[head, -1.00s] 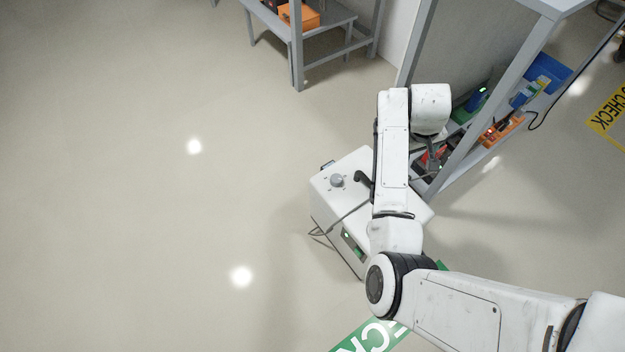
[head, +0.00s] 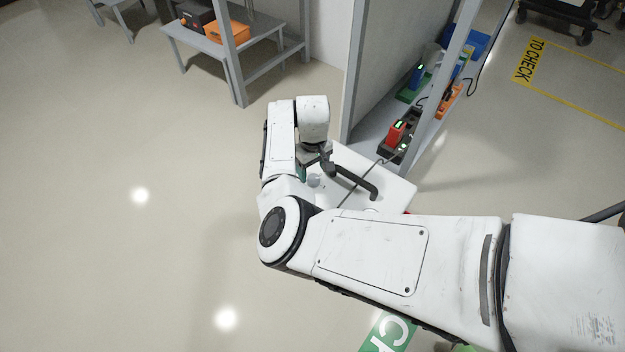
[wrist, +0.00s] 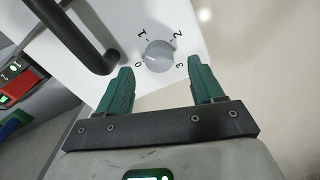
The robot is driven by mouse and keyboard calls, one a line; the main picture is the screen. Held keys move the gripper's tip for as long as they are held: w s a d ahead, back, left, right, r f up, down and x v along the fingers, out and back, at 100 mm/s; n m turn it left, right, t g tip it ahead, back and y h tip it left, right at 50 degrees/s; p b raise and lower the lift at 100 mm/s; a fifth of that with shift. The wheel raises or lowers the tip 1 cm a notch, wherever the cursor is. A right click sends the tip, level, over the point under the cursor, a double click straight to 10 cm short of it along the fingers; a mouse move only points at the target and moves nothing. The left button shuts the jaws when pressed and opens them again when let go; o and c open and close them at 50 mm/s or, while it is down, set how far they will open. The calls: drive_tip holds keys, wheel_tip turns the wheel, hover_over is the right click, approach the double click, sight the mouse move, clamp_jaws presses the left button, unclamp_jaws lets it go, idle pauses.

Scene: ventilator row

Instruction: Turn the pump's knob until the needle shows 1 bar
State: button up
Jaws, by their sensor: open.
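The pump is a white box (head: 393,191) with a black handle (head: 352,180) on top, partly hidden under my arm in the head view. Its round grey knob (head: 314,181) shows just below my gripper. In the wrist view the knob (wrist: 159,56) sits on the white top with marks 0, 1, 2 and 3 around it. My gripper (wrist: 163,72) is open, its green fingers either side of the knob in the picture. The fingertips appear short of the knob, with no contact visible. I cannot make out a needle or where the knob points.
The black handle (wrist: 75,35) stands close to the left finger in the wrist view. A grey shelf rack (head: 370,125) with red, green, orange and blue items is behind the pump. A low table (head: 200,45) is at the back left. Open floor lies left.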

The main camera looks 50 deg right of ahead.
sight(313, 178)
drive_tip(key=shift+f+b, duration=0.7)
drive_tip(key=shift+f, duration=1.2)
drive_tip(key=shift+c, duration=0.3)
drive_tip(key=c, duration=1)
drive_tip(key=p, duration=0.1)
drive_tip(key=r+p, duration=0.1)
drive_tip(key=p, duration=0.1)
drive_tip(key=shift+w+d+r, duration=0.1)
drive_tip(key=shift+w+d, duration=0.15)
drive_tip(key=shift+d, duration=0.1)
drive_tip(key=shift+s+a+f+m+p, duration=0.2)
drive_tip(key=shift+m+p, duration=0.4)
drive_tip(key=shift+p, duration=0.6)
drive_tip(key=shift+f+m, duration=0.3)
drive_tip(key=shift+m, duration=0.2)
drive_tip(key=shift+s, duration=0.1)
drive_tip(key=o, duration=1.1)
drive_tip(key=shift+c, duration=0.2)
